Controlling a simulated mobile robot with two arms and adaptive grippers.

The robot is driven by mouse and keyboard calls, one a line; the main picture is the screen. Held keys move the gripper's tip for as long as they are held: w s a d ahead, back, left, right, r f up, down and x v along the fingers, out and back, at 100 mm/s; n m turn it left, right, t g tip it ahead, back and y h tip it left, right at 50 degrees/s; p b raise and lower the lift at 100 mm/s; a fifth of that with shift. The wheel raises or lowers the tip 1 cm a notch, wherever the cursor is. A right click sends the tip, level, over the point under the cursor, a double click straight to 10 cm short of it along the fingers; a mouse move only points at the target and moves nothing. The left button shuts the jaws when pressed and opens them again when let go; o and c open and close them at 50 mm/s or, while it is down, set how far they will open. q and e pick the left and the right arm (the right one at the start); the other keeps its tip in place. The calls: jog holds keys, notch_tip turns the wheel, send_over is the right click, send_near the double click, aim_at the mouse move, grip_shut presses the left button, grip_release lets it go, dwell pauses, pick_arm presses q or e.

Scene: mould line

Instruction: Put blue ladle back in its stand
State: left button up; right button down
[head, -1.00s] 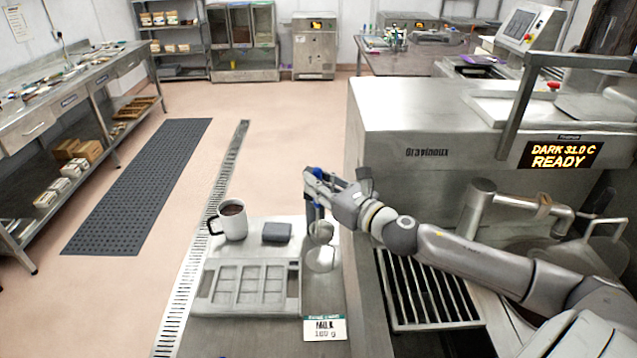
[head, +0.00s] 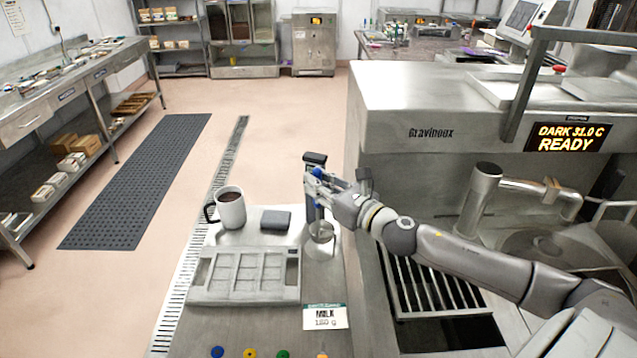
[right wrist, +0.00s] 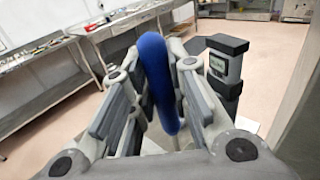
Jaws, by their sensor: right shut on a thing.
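The blue ladle's handle (right wrist: 157,80) stands between the fingers of my right gripper in the right wrist view. My right gripper (head: 312,186) is shut on this handle, above the far right part of the bench. The ladle's metal bowl (head: 321,231) hangs low, under the gripper, near a round metal dish; I cannot tell whether they touch. A dark-topped post (head: 315,158), apparently the stand, rises just behind the gripper. The post also shows right of the fingers in the right wrist view (right wrist: 226,68), apart from the handle. My left gripper is not in view.
A white mug (head: 230,208) of brown liquid and a small grey block (head: 276,220) stand left of the gripper. A grey mould (head: 195,290) and a milk card (head: 324,317) lie nearer. The machine (head: 450,105) and a grate (head: 440,285) are at right.

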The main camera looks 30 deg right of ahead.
jog(key=shift+f+b, duration=1)
jog(key=shift+f, duration=0.35)
jog(key=c, duration=1.3)
grip_release()
jog(key=s+d, duration=0.2)
jog(key=s, duration=1)
jog(key=shift+w+d+r, duration=0.1)
